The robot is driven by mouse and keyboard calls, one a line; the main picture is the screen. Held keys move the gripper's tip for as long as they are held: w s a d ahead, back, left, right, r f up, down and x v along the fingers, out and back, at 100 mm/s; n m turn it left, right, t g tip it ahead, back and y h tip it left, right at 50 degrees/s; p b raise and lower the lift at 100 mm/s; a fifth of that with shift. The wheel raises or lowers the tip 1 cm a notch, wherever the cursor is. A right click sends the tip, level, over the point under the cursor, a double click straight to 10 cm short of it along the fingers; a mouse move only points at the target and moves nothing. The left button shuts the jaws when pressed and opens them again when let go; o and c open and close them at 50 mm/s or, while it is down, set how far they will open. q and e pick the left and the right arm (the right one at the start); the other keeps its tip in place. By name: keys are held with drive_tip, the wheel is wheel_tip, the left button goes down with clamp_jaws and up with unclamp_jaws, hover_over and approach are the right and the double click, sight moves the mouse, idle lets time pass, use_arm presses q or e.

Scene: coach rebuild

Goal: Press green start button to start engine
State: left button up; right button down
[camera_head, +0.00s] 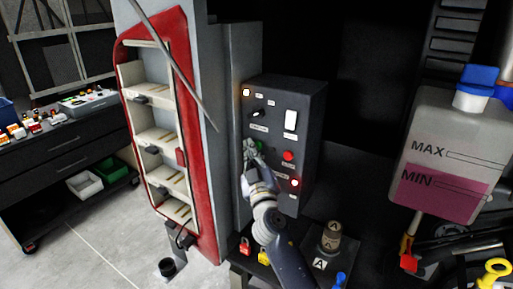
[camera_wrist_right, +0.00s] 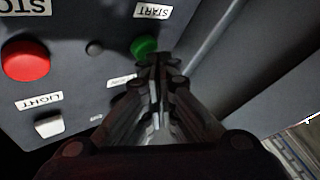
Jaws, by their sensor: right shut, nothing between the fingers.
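The green start button (camera_wrist_right: 144,46) shows in the right wrist view below the START label (camera_wrist_right: 152,12), on the grey control panel. The tips of my right gripper (camera_wrist_right: 158,62) are shut and empty, right at the button's lower edge in that view; I cannot tell whether they touch it. In the head view my right gripper (camera_head: 251,150) is in front of the control box (camera_head: 307,125) and covers much of the green button (camera_head: 259,144). My left gripper is not in view.
A red button (camera_head: 288,155) and a white switch (camera_head: 291,121) sit right of the gripper on the box. A lit red button (camera_head: 295,183) is lower. A coolant tank (camera_head: 440,150) stands at right, a red-framed shelf (camera_head: 203,150) at left.

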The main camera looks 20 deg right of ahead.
drive_tip(key=shift+w+d, duration=0.25)
drive_tip(key=shift+d, duration=0.1)
idle(0.4)
idle(0.3)
drive_tip(key=shift+s+a, duration=0.55)
drive_tip(key=shift+a, duration=0.2)
drive_tip(key=shift+s+a+b, duration=0.3)
drive_tip(key=shift+s+a, duration=0.5)
drive_tip(key=shift+a, duration=0.2)
drive_tip(key=shift+s+a+b, duration=0.25)
drive_tip(key=shift+s+a, duration=0.5)
drive_tip(key=shift+a, duration=0.2)
